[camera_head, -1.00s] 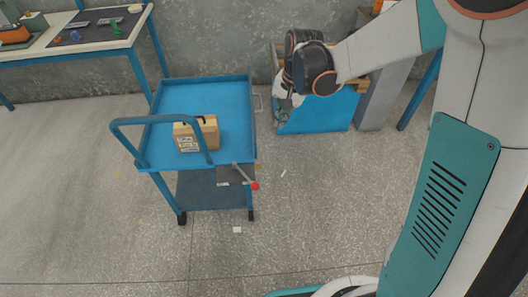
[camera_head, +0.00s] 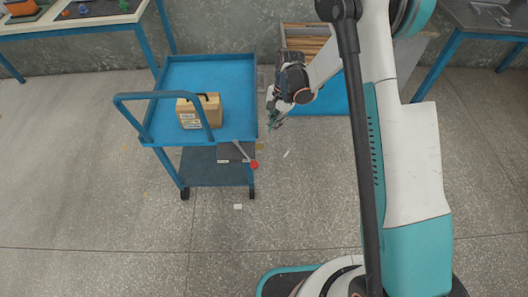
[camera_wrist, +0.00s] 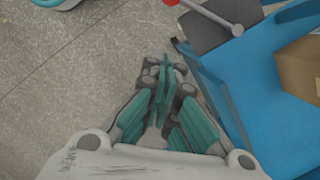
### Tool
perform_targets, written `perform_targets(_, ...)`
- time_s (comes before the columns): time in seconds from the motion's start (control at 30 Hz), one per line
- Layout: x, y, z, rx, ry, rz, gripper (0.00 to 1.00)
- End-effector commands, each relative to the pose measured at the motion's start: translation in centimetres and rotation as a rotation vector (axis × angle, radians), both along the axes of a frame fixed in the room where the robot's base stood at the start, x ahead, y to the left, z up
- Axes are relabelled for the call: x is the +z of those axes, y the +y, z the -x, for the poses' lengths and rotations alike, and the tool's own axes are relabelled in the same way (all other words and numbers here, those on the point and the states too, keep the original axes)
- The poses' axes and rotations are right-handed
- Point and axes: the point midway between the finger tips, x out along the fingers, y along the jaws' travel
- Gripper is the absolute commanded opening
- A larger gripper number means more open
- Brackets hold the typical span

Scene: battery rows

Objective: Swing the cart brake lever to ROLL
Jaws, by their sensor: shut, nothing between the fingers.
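The blue cart (camera_head: 225,72) stands left of centre in the head view, with a handle rail at its left front. Its brake lever (camera_head: 243,151) is a grey rod ending in a red knob (camera_head: 254,164), at the cart's front right below the tray. The lever also shows at the top of the wrist view (camera_wrist: 211,14), with its red knob at the upper edge. A dark plate with small pale labels lies beside the lever; I cannot read them. My gripper (camera_head: 272,122) is shut and empty, right of the cart and apart from the lever. Its fingers (camera_wrist: 165,75) point downward beside the cart's edge.
A cardboard box (camera_head: 198,110) sits on the cart tray. A blue crate (camera_head: 318,95) with brown contents stands behind my gripper. Workbenches stand at the back left (camera_head: 75,25) and right (camera_head: 470,22).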

Motion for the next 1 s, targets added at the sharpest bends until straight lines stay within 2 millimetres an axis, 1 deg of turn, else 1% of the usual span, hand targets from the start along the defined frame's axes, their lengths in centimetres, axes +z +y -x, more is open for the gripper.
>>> perform_targets(0.23, 0.0, 0.0, 0.0, 0.001, -0.001, -0.001, 0.00)
perform_targets(0.37, -0.7, 0.1, 0.1, 0.001, -0.001, -0.001, 0.00)
perform_targets(0.47, -2.0, 0.3, 0.3, 0.001, -0.001, -0.001, 0.00)
perform_targets(0.57, -3.8, 0.6, 0.5, 0.002, -0.002, 0.000, 0.00)
perform_targets(0.9, -10.3, 1.7, 1.6, 0.002, -0.002, 0.000, 0.00)
perform_targets(1.0, -10.3, 2.9, 2.8, 0.004, -0.002, -0.001, 0.00)
